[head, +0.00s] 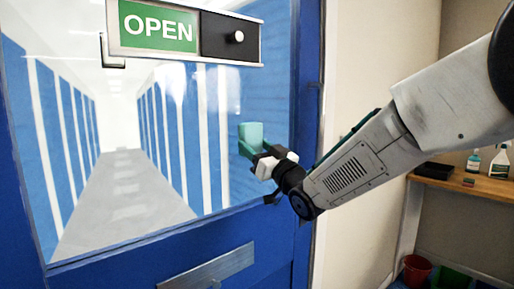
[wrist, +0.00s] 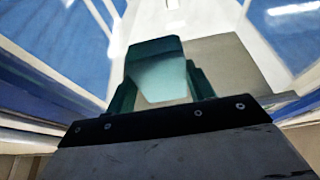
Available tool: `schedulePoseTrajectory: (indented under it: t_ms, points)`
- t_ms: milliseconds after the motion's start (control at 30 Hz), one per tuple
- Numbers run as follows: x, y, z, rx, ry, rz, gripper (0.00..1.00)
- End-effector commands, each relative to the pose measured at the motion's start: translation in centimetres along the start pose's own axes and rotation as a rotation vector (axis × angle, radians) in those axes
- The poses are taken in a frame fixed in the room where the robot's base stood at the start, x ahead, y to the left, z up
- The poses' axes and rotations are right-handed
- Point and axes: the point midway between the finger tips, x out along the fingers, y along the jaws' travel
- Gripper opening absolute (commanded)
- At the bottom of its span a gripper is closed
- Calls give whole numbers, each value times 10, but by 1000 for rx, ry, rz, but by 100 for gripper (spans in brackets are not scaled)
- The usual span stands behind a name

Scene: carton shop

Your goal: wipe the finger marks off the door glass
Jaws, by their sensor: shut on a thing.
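The door glass (head: 130,165) fills the left of the head view in a blue door frame (head: 306,90), with a corridor of blue doors seen through it or reflected in it. Faint pale haze shows on the upper glass, but I cannot tell finger marks from reflections. My gripper (head: 252,150) is shut on a teal block (head: 250,133), perhaps a sponge, in front of the glass's right part. The wrist view shows the block (wrist: 158,68) between the two fingers. I cannot tell whether it touches the glass.
An OPEN sign (head: 158,27) with a black slider panel (head: 230,37) crosses the top of the glass. A metal plate (head: 207,268) is on the lower door. At right, a wooden shelf (head: 470,185) holds bottles, with a red bucket (head: 416,270) below.

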Motion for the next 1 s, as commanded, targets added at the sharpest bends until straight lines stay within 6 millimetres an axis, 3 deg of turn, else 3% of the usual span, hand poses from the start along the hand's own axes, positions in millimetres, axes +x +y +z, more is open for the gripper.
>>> schedulePoseTrajectory:
  t_ms: [633,1000]
  points:
    - [-51,0,-22,-1,1,0,35]
    - [-56,0,-23,0,-1,0,35]
